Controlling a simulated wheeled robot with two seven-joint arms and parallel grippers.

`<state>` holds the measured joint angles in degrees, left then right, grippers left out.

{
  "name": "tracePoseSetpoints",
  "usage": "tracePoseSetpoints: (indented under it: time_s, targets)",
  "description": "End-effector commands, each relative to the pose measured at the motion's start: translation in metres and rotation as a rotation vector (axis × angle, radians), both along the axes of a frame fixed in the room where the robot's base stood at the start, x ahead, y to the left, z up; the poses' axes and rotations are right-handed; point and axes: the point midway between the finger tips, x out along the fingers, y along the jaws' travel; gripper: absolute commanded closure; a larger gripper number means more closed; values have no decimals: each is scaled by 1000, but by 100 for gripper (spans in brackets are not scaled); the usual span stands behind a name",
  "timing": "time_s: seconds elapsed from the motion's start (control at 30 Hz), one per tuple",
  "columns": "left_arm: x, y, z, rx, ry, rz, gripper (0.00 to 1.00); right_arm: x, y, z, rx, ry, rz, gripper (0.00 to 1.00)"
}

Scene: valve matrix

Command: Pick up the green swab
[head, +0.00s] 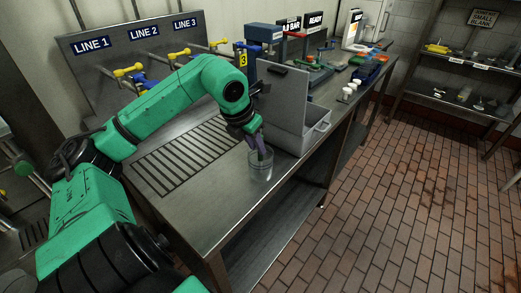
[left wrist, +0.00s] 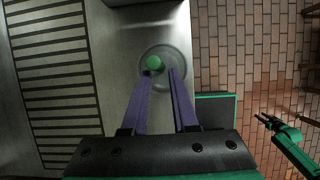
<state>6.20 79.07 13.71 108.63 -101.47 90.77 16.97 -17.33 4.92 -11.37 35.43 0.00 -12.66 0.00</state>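The green swab shows as a round green head (left wrist: 155,61) in the left wrist view, inside the rim of a clear round jar (left wrist: 183,58). In the head view the clear jar (head: 261,171) stands on the steel bench near its front edge. My left gripper (head: 259,150) points down at the jar's mouth. Its purple fingers (left wrist: 161,73) are apart with nothing seen between the tips. The green head lies just beyond the tips, nearer the left finger in the picture. In the head view the swab cannot be made out. My right gripper (left wrist: 265,119) shows small at the right of the left wrist view; its opening is unclear.
A grey metal box with a raised lid (head: 284,97) stands close behind and right of the jar. A slotted drain (head: 185,155) lies left of it. Valve pipes with yellow handles (head: 128,70) line the back panel. The brick floor in front is clear.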

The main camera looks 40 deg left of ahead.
Motion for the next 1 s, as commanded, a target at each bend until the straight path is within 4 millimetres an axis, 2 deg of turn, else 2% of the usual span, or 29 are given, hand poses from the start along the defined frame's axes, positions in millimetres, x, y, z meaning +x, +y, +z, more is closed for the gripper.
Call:
tracePoseSetpoints:
  time_s: [0.03,0.1,0.2,0.3,0.57,1.0]
  targets:
    - [3,-2,-2,-5,4,-2,73,0,0,13,0,-1,0,55]
    - [9,-3,-13,-6,4,-2,73,1,1,25,1,-1,0,55]
    - [16,-2,-32,-6,2,-2,73,1,1,27,1,-2,0,55]
    - [18,-2,-39,-2,0,-2,73,1,2,26,4,-2,-1,55]
    - [18,-2,-41,-1,1,-3,73,2,9,23,12,-4,-2,55]
    - [18,-2,-44,-1,1,-3,73,3,7,17,10,-6,0,55]
